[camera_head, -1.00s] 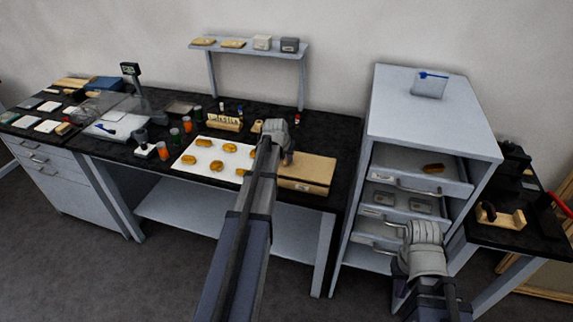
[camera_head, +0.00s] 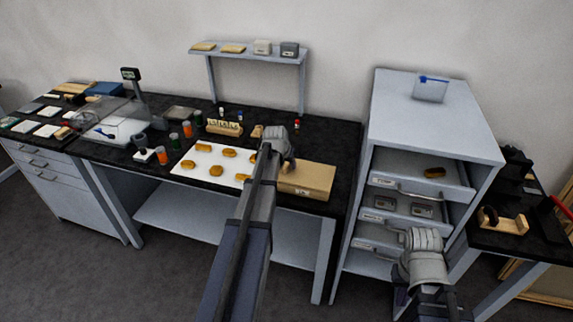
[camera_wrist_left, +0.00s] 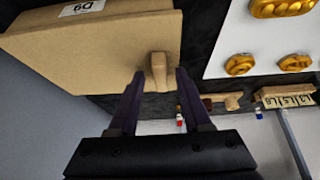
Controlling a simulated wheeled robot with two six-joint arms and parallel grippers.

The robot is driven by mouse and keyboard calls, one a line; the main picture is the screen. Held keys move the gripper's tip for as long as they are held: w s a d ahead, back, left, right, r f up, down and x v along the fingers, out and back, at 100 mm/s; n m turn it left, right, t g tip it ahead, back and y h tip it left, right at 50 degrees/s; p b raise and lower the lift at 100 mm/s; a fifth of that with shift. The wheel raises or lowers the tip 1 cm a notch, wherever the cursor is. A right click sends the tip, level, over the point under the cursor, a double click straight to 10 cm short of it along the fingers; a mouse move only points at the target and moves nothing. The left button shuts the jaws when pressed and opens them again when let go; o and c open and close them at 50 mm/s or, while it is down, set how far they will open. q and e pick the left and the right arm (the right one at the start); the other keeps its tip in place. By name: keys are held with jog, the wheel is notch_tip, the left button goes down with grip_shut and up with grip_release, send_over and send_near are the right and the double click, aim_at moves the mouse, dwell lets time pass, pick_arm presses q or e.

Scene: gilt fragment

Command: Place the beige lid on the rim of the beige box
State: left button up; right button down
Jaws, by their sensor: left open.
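The beige box (camera_head: 298,193) stands on the black worktop at the right end of the white sheet, with a label on its front. The beige lid (camera_head: 312,175) appears as the flat panel over it; I cannot tell how it sits on the rim. In the left wrist view the lid (camera_wrist_left: 90,55) fills the upper left, with a small upright tab (camera_wrist_left: 158,72) near its edge. My left gripper (camera_head: 286,163) is at the box's left end. Its fingers (camera_wrist_left: 157,78) are open, one on each side of the tab. My right gripper (camera_head: 424,240) is in front of the drawers, fingers unclear.
A white sheet (camera_head: 200,172) with several golden pieces lies left of the box. A wooden rack (camera_head: 224,127) and small bottles stand behind it. A grey drawer cabinet (camera_head: 430,120) stands to the right.

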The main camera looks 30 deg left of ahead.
pick_arm(q)
jog(key=p+v, duration=1)
jog(key=v, duration=0.2)
jog(key=s+d+f+m+g+h, duration=0.1)
jog(key=s+d+m, duration=0.15)
jog(key=d, duration=0.65)
jog(key=s+d+f+m+g, duration=0.1)
jog(key=s+d, duration=0.2)
jog(key=d, duration=0.7)
jog(key=s+d+m+g+y, duration=0.1)
jog(key=s+d+m+g, duration=0.2)
jog(key=s+d, duration=1.3)
jog(key=shift+d+f+g, duration=0.35)
jog(key=shift+g, duration=0.25)
jog(key=shift+f, duration=0.1)
